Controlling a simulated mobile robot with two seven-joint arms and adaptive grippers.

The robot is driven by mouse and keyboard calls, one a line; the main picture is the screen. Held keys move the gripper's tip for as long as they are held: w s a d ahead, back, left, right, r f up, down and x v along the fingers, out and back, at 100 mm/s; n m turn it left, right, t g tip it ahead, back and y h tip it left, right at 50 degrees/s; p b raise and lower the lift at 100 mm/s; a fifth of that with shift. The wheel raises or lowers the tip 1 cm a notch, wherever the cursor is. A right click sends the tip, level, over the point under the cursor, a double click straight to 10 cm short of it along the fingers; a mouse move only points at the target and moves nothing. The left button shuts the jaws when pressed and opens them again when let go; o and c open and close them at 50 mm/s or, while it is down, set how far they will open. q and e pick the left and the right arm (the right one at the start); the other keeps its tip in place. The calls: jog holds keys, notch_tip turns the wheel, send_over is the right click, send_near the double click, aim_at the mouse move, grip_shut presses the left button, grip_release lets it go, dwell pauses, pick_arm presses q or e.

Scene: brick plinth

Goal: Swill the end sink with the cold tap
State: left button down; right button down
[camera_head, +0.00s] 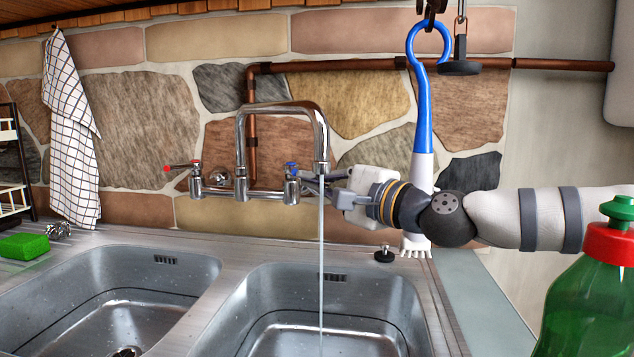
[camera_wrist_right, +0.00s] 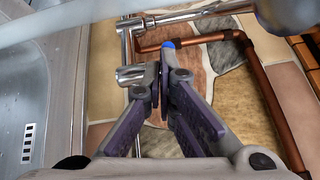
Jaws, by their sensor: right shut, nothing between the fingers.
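A chrome mixer tap (camera_head: 240,125) is on the stone wall, with a red-marked lever (camera_head: 180,166) at left and a blue-marked cold handle (camera_head: 291,170) at right. A thin stream of water (camera_head: 321,260) falls from its spout into the right-hand end sink (camera_head: 375,290). My right gripper (camera_head: 312,181) is shut and empty, its fingertips beside the cold handle. In the right wrist view, its closed fingertips (camera_wrist_right: 161,78) are close to the blue cap (camera_wrist_right: 167,44); I cannot tell whether they touch. My left gripper is not in view.
Another sink (camera_head: 100,290) lies at left. A blue and white brush (camera_head: 423,130) hangs behind my right arm, and a black plug (camera_head: 384,254) sits on the rim. A green bottle (camera_head: 590,300) stands at front right. A green sponge (camera_head: 22,246) and checked towel (camera_head: 70,130) are at left.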

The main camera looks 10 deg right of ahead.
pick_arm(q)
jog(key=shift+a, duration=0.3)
pick_arm(e)
jog(key=shift+s+a, duration=0.1)
jog(key=shift+a, duration=0.8)
jog(key=shift+s, duration=0.1)
